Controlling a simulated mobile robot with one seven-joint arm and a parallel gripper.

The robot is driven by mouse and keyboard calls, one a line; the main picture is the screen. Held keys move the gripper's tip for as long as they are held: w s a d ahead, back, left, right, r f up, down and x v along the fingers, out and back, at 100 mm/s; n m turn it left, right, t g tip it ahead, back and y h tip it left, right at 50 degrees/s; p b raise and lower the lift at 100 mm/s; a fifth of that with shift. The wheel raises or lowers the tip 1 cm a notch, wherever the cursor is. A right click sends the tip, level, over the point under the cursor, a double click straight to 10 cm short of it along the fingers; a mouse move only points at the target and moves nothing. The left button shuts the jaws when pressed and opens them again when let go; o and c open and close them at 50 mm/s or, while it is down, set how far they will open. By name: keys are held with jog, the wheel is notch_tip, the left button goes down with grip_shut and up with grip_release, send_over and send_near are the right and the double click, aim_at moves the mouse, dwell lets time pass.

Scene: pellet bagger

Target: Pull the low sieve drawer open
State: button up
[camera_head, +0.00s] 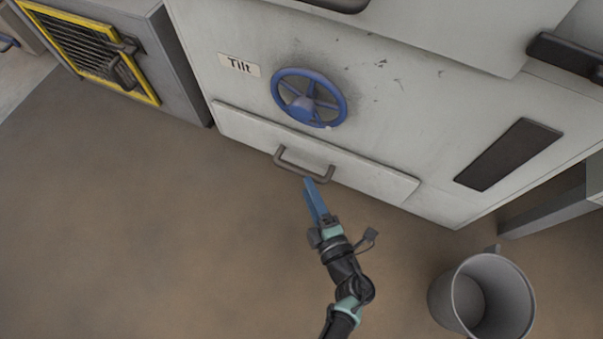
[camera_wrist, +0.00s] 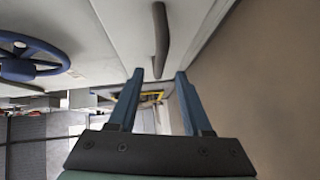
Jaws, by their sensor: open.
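The low sieve drawer (camera_head: 350,171) is a pale grey panel at the bottom of the machine, under the blue handwheel. It looks flush with the machine front. My gripper (camera_head: 309,183) has blue fingers and is close to the handle in the head view. In the wrist view, my gripper (camera_wrist: 157,75) is open, with a gap between its fingers. The handle (camera_wrist: 161,38) shows just beyond the fingertips, roughly in line with the gap. I cannot tell whether they touch.
The blue handwheel (camera_head: 309,97) beside the "Tilt" label (camera_head: 239,65) is above the drawer. A grey bucket (camera_head: 482,297) stands on the floor at lower right. A cabinet with a yellow-framed grille (camera_head: 88,48) is at upper left. The brown floor before the drawer is clear.

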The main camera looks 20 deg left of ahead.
aim_at(301, 172)
jog(key=shift+b+x, duration=1.2)
jog(key=shift+x, duration=1.8)
grip_shut()
